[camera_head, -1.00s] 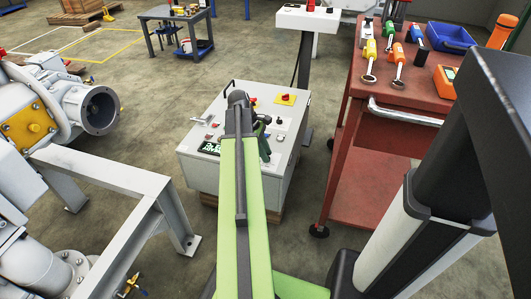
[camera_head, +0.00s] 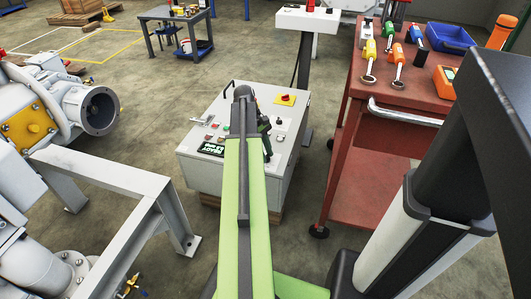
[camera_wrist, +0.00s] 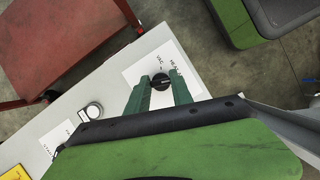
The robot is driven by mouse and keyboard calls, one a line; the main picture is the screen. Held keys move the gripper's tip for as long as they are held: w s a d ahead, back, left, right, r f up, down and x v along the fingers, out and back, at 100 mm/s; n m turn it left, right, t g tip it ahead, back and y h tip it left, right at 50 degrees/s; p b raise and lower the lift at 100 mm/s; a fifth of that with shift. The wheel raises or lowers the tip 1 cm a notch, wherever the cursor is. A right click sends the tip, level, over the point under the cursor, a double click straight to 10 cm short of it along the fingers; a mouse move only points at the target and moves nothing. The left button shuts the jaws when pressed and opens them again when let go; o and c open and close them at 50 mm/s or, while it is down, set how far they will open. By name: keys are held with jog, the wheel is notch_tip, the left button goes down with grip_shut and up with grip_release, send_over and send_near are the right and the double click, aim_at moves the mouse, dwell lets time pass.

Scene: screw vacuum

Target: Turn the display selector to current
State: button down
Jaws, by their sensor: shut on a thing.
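A black rotary knob (camera_wrist: 160,82) with a pale pointer line sits on a white label plate on the control cabinet, in the wrist view. The print beside it is only partly readable, with "VAC" on one side and a longer word on the other. My gripper (camera_wrist: 159,85) has its two green fingers on either side of the knob and is shut on it. In the head view, the grey cabinet (camera_head: 195,170) carries a lit display (camera_head: 213,148) with green text. My arm hides part of the panel and the knob there.
A yellow plate with a red button (camera_head: 286,99) is at the panel's back. A red tool cart (camera_head: 350,190) stands to the right, and grey pipework (camera_head: 98,108) to the left.

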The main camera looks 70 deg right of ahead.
jog(key=c, duration=1.1)
grip_release()
jog(key=p+v, duration=1.6)
jog(key=v, duration=0.1)
jog(key=shift+r, duration=0.2)
